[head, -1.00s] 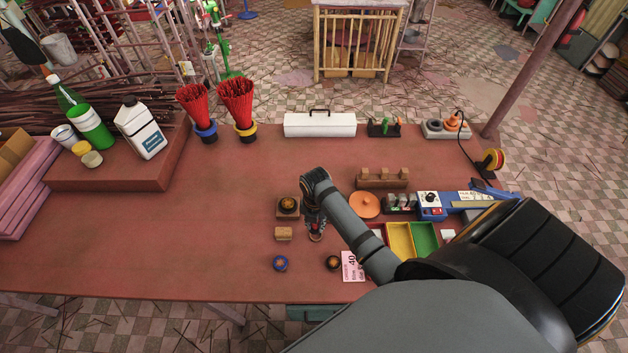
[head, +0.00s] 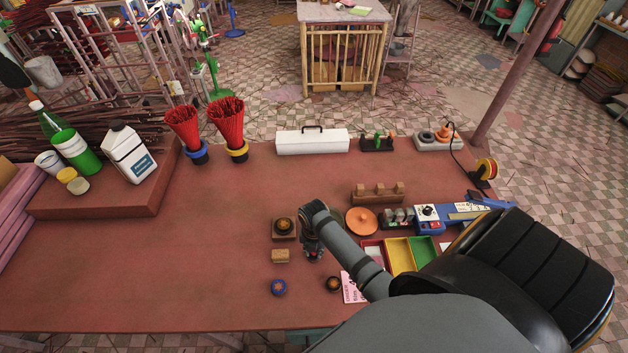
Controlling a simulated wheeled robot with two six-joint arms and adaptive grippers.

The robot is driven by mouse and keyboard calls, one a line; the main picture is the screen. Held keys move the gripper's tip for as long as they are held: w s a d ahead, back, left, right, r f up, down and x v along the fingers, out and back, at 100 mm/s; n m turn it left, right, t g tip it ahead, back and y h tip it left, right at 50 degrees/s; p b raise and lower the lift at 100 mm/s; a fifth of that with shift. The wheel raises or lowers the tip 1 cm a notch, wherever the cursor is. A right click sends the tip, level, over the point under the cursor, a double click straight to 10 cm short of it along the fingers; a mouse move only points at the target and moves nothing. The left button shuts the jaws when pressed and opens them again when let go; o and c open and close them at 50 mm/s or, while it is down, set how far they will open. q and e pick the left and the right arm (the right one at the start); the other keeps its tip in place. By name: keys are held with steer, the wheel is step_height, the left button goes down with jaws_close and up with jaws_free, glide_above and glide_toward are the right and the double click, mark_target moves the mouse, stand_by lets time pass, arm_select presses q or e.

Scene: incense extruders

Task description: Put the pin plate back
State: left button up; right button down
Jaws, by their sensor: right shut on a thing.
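My right gripper (head: 314,254) points down low over the table, just right of a square wooden block with a dark round piece on it (head: 284,227). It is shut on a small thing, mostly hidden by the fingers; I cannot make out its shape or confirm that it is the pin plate. A small wooden block (head: 280,256) lies left of the gripper. A blue round piece (head: 279,288) and a dark round piece with an orange-brown centre (head: 333,284) lie nearer the front edge. My left gripper is not in view.
Right of the gripper are an orange disc (head: 362,222), a wooden peg rack (head: 378,197), a tray with red, yellow and green compartments (head: 399,254), a pink card (head: 352,290) and a blue device (head: 428,218).

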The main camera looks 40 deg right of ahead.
steer(key=c, duration=1.4)
jaws_free()
steer(key=shift+w, duration=0.1)
steer(key=shift+o, duration=1.4)
steer(key=shift+s, duration=0.2)
steer(key=shift+r, duration=0.15)
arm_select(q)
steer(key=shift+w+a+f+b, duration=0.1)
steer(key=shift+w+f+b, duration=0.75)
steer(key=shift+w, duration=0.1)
arm_select(e)
step_height(320, 180, up, 13)
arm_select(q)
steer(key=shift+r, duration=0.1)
